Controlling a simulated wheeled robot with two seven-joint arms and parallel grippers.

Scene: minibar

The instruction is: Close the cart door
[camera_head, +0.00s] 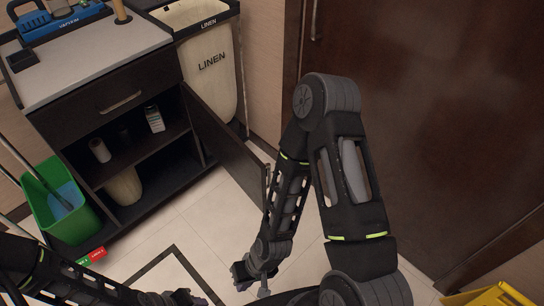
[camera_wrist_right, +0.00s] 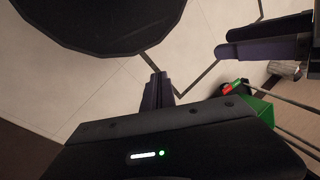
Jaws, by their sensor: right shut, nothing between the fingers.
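The cart door (camera_head: 230,145) is a dark panel standing open, swung out from the right side of the dark cart (camera_head: 100,65). The cart's shelves show behind the opening. My right gripper (camera_head: 250,280) is low over the floor, below the door's free end and apart from it. Its closed fingers (camera_wrist_right: 157,90) show in the right wrist view with nothing between them. My left gripper (camera_head: 190,298) is at the bottom edge of the head view, partly cut off; its finger opening is unclear.
A linen bag (camera_head: 212,70) hangs in a frame behind the door. A green bucket (camera_head: 60,205) and a small red and green item (camera_head: 92,256) are at the cart's left. A brown room door (camera_head: 430,110) stands at right. A yellow object (camera_head: 490,297) is at lower right.

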